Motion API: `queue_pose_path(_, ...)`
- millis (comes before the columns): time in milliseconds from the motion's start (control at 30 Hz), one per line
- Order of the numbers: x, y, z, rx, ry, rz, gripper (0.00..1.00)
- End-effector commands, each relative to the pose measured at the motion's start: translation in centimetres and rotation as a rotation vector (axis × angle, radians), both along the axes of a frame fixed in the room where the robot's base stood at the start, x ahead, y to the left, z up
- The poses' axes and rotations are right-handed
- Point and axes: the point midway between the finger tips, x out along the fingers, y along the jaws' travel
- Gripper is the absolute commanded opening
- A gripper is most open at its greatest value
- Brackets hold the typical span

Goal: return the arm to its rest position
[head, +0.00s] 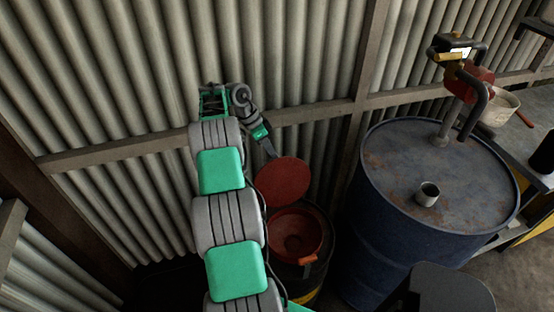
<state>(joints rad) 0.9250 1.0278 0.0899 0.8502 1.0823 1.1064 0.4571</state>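My arm (228,205), grey with green panels, rises from the bottom of the head view and bends over at the top. Its end hangs down to the right, with my gripper (271,153) just above the upper edge of a round red lid (283,184). The gripper's tip is small and dark. I cannot tell whether it is open or shut, or whether it touches the lid. The lid stands raised behind a red funnel-like bowl (293,236), which looks uncovered.
The red bowl sits on a dark drum (318,262). A large blue drum (386,222) with a hand pump (462,85) and a small metal cup (427,194) stands to the right. A corrugated wall (300,50) is close behind my arm. A shelf with a white pot (497,108) is at far right.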

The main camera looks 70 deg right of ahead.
Motion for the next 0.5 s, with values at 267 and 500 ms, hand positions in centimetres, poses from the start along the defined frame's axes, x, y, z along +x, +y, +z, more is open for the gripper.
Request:
queue_pose_path(267, 0.8, 0.5, 2.2, 0.009, 0.006, -0.006, 0.33)
queue_pose_path(500, 0.8, 0.6, 2.1, 0.010, 0.006, -0.005, 0.33)
